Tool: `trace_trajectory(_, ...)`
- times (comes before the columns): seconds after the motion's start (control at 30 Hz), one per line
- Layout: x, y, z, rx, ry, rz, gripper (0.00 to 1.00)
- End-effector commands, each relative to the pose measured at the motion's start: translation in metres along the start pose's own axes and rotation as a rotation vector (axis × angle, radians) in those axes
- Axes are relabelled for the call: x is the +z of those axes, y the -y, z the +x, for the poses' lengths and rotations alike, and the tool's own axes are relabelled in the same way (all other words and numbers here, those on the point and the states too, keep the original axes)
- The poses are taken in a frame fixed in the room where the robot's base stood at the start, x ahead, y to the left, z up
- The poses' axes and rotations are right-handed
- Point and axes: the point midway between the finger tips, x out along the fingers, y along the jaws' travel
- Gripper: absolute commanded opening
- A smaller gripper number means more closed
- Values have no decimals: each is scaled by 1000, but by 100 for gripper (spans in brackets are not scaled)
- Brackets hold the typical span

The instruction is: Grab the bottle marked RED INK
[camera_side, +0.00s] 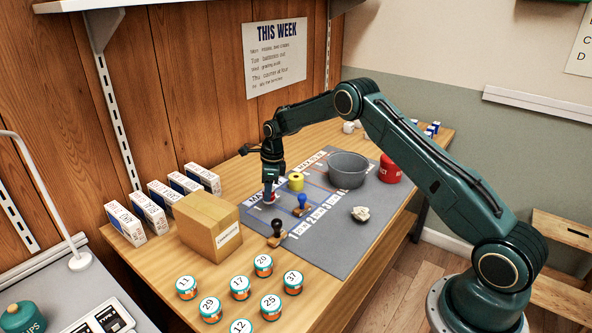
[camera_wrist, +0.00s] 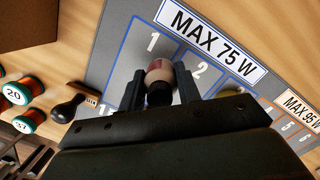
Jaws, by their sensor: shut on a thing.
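My gripper (camera_side: 269,192) is low over the grey mat (camera_side: 325,238), at its left part. In the wrist view my gripper (camera_wrist: 159,80) has one finger on each side of a small bottle (camera_wrist: 160,69) and is shut on it. The bottle shows a dark cap and a pale and reddish body; no lettering on it can be read. In the side view only a little red and white of it shows at the fingertips. It is by the numbered cells 1 and 2, beside the MAX 75 W strip (camera_wrist: 210,42). Whether it touches the mat cannot be told.
A black-handled stamp (camera_side: 277,230), a blue-handled stamp (camera_side: 302,202) and a yellow roll (camera_side: 296,182) are close by. A grey bowl (camera_side: 348,170), red can (camera_side: 390,171) and crumpled paper (camera_side: 360,213) lie farther right. A cardboard box (camera_side: 207,228) and several numbered jars (camera_side: 240,287) stand nearer.

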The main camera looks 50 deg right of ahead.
Motion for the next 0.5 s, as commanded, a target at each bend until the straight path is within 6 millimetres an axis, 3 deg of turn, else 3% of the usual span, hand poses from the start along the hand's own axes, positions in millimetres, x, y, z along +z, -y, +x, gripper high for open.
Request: trace_trajectory(0.5,16,1,-103,-3,3,0,11)
